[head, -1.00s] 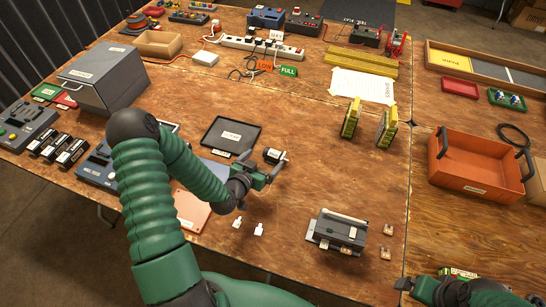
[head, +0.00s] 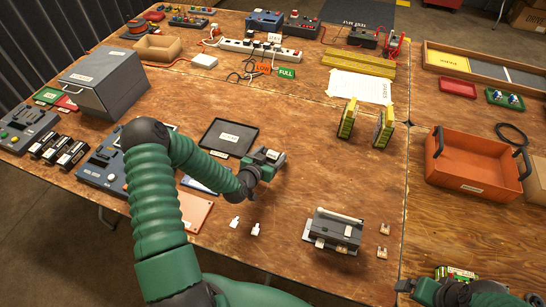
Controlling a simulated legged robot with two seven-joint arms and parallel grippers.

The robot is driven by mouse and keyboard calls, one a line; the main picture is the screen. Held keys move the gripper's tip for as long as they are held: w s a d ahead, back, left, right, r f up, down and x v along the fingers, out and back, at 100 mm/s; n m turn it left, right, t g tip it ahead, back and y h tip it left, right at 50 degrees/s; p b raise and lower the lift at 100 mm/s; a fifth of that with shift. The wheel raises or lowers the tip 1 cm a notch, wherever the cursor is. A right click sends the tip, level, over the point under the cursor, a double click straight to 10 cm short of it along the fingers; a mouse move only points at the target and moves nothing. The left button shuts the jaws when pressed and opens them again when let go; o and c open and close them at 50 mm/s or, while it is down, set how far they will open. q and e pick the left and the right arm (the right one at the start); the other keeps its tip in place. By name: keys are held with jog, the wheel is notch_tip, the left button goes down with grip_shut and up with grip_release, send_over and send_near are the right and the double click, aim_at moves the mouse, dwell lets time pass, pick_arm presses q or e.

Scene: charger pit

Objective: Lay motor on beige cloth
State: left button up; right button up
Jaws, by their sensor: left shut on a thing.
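My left gripper (head: 262,166) is above the middle of the table, right of the black tray. It is shut on the small dark motor (head: 270,155), of which only the labelled top shows between the fingers. A flat peach-beige sheet (head: 196,212), which may be the beige cloth, lies left of and nearer than the gripper, partly hidden behind my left arm. My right gripper (head: 458,280) is at the bottom right edge, close to a green and yellow labelled thing (head: 456,272); its fingers are too hidden to judge.
A black tray (head: 228,137) lies just behind the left gripper. Two small white pieces (head: 245,228) and a grey device (head: 333,230) are in front. Yellow-green upright modules (head: 348,118) and an orange bin (head: 475,165) stand to the right. Bare wood lies between.

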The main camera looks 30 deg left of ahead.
aim_at(270, 155)
pick_arm(q)
jog(key=shift+a+f, duration=0.1)
jog(key=shift+a, duration=0.35)
jog(key=c, duration=0.8)
jog(key=shift+d, duration=0.1)
jog(key=shift+c, duration=0.2)
pick_arm(e)
jog(key=shift+a+r, duration=0.1)
jog(key=shift+a, duration=0.25)
pick_arm(q)
jog(key=shift+r, duration=0.4)
notch_tip(270, 155, up, 2)
jog(key=shift+r, duration=0.2)
jog(key=s, duration=0.4)
jog(key=s+d+r, duration=0.1)
jog(key=s, duration=0.7)
jog(key=shift+s+d+r, duration=0.15)
jog(key=shift+s+r, duration=0.05)
jog(key=s+p, duration=0.3)
jog(key=shift+s+d+r, duration=0.2)
jog(key=shift+s, duration=0.1)
pick_arm(e)
jog(key=v, duration=0.3)
jog(key=shift+w+r, duration=0.2)
jog(key=shift+w, duration=0.1)
